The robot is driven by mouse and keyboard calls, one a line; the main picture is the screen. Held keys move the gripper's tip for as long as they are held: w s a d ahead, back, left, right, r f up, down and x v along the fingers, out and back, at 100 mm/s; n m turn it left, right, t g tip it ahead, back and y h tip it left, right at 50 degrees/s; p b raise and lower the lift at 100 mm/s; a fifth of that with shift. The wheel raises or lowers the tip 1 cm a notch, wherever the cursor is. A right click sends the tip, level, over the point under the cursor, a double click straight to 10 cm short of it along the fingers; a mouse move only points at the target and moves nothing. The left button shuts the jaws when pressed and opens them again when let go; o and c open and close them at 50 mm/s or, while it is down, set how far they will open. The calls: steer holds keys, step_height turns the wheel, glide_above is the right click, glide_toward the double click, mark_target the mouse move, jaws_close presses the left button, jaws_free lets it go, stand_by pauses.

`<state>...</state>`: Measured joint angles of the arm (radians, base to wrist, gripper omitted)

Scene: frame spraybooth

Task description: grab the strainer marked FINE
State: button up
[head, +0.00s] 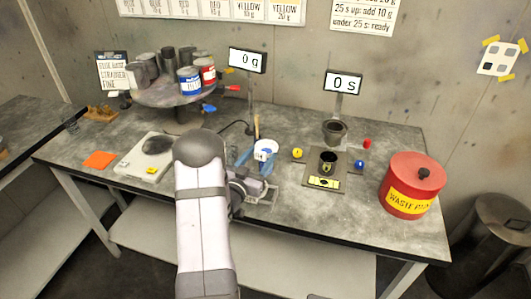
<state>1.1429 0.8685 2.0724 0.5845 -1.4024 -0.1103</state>
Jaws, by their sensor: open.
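I cannot make out a strainer marked FINE for certain. A clipboard sign (112,71) at the back left carries small text that seems to include "STRAINER" and "FINE". A small brown rack-like item (101,113) stands below it, too small to identify. My gripper (262,191) is low over the middle of the table, partly hidden behind my arm. It is open, and I see nothing held in it. It is far to the right of the sign and the brown item. What lies directly behind my arm is hidden.
A round stand of paint cans (190,80) is at the back left. A scale (145,165) with a dark dish and an orange sheet (98,159) lie left. A white cup (265,150) is near my gripper. A viscosity-cup stand (335,131) and red waste can (411,180) are right.

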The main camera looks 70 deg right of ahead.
steer(key=shift+c, duration=0.7)
steer(key=c, duration=0.6)
steer(key=shift+r, duration=0.1)
steer(key=shift+r+b, duration=0.9)
steer(key=shift+r, duration=4)
